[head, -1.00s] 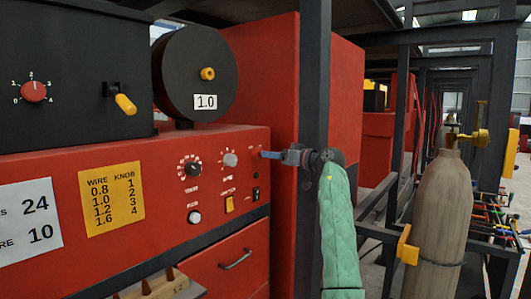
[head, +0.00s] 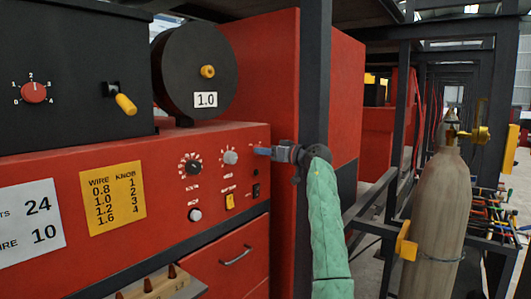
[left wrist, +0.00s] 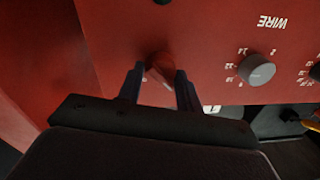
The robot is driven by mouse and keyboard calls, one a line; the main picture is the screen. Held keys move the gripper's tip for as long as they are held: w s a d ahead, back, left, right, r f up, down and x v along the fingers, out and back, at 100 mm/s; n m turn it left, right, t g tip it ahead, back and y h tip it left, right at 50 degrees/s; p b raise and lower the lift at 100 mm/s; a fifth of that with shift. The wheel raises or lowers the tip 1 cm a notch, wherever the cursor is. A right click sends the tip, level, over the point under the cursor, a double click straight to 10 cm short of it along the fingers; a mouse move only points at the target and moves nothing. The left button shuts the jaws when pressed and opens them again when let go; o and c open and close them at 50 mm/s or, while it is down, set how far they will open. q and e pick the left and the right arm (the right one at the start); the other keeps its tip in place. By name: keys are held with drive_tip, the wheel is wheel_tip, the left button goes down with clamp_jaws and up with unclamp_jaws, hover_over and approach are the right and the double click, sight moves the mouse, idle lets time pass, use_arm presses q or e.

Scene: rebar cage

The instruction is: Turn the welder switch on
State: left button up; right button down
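The red welder panel (head: 120,165) carries dark and grey knobs, a yellow rocker (head: 230,201) and a small black rocker switch (head: 256,190). My left gripper (head: 263,151) is at the panel's upper right, above the black rocker, at the end of my green-sleeved arm. In the left wrist view its two dark fingers (left wrist: 160,85) stand apart, on either side of a red turn-switch (left wrist: 160,69) on the red face. A little gap shows at the left finger; contact at the right one is unclear. The switch's setting cannot be read. My right gripper is not in view.
A dark steel post (head: 314,80) stands right beside my left gripper. A gas cylinder (head: 438,215) with a yellow valve stands further right. A black wire spool (head: 180,70) and a black box with a yellow lever (head: 125,103) are on the left.

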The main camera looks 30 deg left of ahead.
use_arm(q)
drive_tip(key=shift+c, duration=1.2)
drive_tip(key=shift+m, duration=0.3)
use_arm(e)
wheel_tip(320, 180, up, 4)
use_arm(q)
drive_tip(key=m+p, duration=0.1)
drive_tip(key=m, duration=0.7)
drive_tip(key=m+p, duration=0.1)
drive_tip(key=m, duration=0.7)
drive_tip(key=shift+f+m+t+y, duration=0.1)
drive_tip(key=shift+m+t+y, duration=0.2)
drive_tip(key=shift+t, duration=0.1)
drive_tip(key=shift+f+m+p, duration=0.1)
drive_tip(key=shift+m+p, duration=0.45)
drive_tip(key=shift+m, duration=0.35)
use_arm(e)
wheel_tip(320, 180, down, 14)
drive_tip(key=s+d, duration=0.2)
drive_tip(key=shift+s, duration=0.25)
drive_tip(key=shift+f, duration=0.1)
use_arm(q)
drive_tip(key=o, duration=1)
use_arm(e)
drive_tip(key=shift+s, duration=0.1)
